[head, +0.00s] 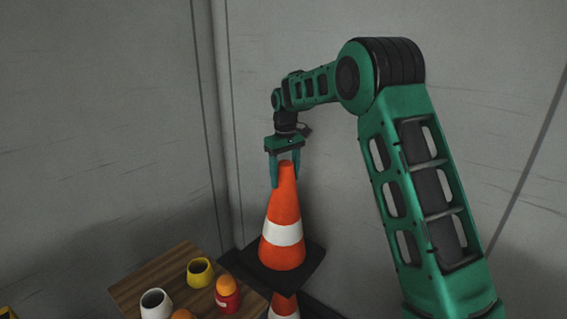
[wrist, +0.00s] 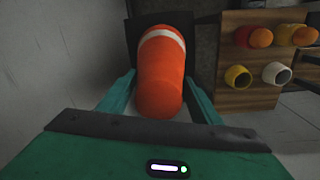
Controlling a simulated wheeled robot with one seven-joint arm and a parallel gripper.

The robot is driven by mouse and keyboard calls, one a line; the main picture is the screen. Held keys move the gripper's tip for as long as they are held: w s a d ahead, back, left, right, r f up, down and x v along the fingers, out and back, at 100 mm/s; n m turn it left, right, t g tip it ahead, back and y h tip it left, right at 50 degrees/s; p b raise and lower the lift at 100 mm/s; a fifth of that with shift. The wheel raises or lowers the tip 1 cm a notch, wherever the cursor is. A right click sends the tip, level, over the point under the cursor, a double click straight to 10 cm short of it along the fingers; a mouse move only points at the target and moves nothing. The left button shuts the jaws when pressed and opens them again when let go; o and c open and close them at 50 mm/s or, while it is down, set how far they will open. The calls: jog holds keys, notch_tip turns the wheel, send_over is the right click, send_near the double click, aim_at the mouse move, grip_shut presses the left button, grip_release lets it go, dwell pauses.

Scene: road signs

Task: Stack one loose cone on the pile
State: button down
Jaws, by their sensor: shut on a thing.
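An orange cone (head: 284,212) with a white band and a black square base hangs upright from my gripper (head: 285,171). The gripper is shut on the cone's top from above. In the wrist view, the cone (wrist: 162,70) lies between the two green fingers (wrist: 160,98), with its dark base beyond. Below it in the head view, another orange and white cone (head: 284,307) shows at the bottom edge. The held cone's base hides most of it, and I cannot tell whether the two touch. Whether more cones lie under it is out of view.
A wooden surface (head: 150,272) stands left of the cones. On it are a white cup (head: 156,304), a yellow cup (head: 200,271), a red can-like item (head: 227,294) and orange round things (head: 226,285). Grey walls (head: 110,120) meet in a corner close behind the cone.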

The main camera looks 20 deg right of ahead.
jog(key=shift+a+f, duration=0.1)
jog(key=shift+f, duration=23.55)
jog(key=shift+s+d+f, duration=0.2)
jog(key=shift+d, duration=0.05)
